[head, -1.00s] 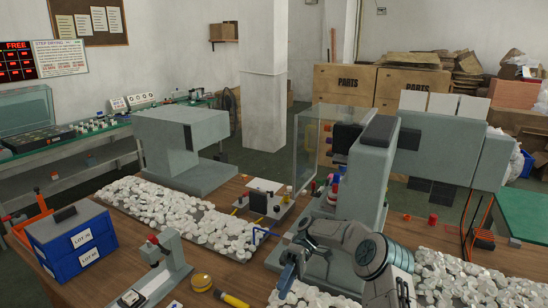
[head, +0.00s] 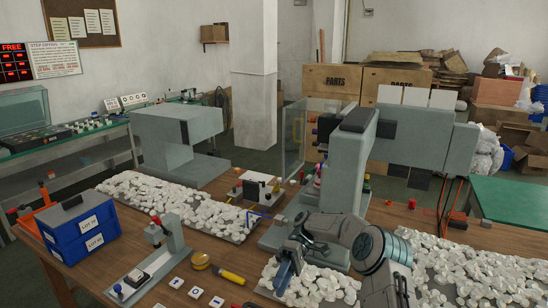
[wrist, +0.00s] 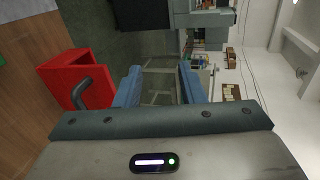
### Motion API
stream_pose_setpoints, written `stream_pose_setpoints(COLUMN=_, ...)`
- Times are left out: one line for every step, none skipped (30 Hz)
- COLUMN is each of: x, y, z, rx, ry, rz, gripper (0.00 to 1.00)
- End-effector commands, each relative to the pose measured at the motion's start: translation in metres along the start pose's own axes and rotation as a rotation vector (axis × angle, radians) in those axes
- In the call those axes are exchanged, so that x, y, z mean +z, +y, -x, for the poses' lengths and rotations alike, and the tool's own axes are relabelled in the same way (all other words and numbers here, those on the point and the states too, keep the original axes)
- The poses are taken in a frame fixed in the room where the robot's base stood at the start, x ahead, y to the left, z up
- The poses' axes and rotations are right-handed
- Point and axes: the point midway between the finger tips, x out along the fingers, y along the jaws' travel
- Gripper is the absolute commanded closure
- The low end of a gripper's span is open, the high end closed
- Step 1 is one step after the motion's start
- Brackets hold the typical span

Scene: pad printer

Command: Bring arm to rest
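My arm (head: 370,250) is folded low over the front of the table, in front of the large grey pad printer (head: 345,185). My gripper (head: 283,278) points down and to the left, above or just in front of a pile of white pieces (head: 312,285); the exact height is hard to tell. In the wrist view its two blue fingers (wrist: 160,88) stand apart with nothing between them. A red box-like thing (wrist: 68,75) with a dark curved bar beside it shows left of the fingers there, apart from them.
Blue lot boxes (head: 80,230), a small grey press (head: 165,237), a yellow-handled tool (head: 228,275) and white tiles (head: 196,293) lie to the left on the wooden table. More white pieces (head: 465,275) lie to the right. A clear panel (head: 293,140) stands behind.

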Motion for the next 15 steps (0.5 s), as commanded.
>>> stream_pose_setpoints(x=-0.002, y=-0.003, z=-0.004, rx=0.018, ry=-0.010, rz=-0.011, gripper=0.64)
stream_pose_setpoints(x=-0.003, y=-0.004, z=-0.005, rx=0.029, ry=-0.014, rz=-0.019, gripper=0.64)
stream_pose_setpoints(x=-0.004, y=-0.007, z=-0.007, rx=0.044, ry=-0.016, rz=-0.030, gripper=0.64)
stream_pose_setpoints(x=-0.004, y=-0.008, z=-0.008, rx=0.057, ry=-0.018, rz=-0.039, gripper=0.64)
stream_pose_setpoints(x=-0.003, y=-0.010, z=-0.009, rx=0.069, ry=-0.019, rz=-0.048, gripper=0.64)
stream_pose_setpoints(x=-0.003, y=-0.012, z=-0.010, rx=0.087, ry=-0.020, rz=-0.062, gripper=0.64)
stream_pose_setpoints(x=-0.002, y=-0.013, z=-0.011, rx=0.100, ry=-0.019, rz=-0.072, gripper=0.64)
stream_pose_setpoints(x=-0.001, y=-0.016, z=-0.011, rx=0.116, ry=-0.019, rz=-0.084, gripper=0.64)
stream_pose_setpoints(x=0.000, y=-0.018, z=-0.012, rx=0.135, ry=-0.019, rz=-0.099, gripper=0.64)
stream_pose_setpoints(x=0.001, y=-0.019, z=-0.013, rx=0.154, ry=-0.016, rz=-0.112, gripper=0.64)
stream_pose_setpoints(x=0.003, y=-0.021, z=-0.014, rx=0.171, ry=-0.016, rz=-0.126, gripper=0.64)
stream_pose_setpoints(x=0.004, y=-0.024, z=-0.016, rx=0.198, ry=-0.014, rz=-0.146, gripper=0.64)
stream_pose_setpoints(x=0.006, y=-0.027, z=-0.017, rx=0.221, ry=-0.013, rz=-0.161, gripper=0.64)
stream_pose_setpoints(x=0.007, y=-0.029, z=-0.019, rx=0.247, ry=-0.011, rz=-0.180, gripper=0.64)
stream_pose_setpoints(x=0.010, y=-0.033, z=-0.021, rx=0.283, ry=-0.007, rz=-0.206, gripper=0.64)
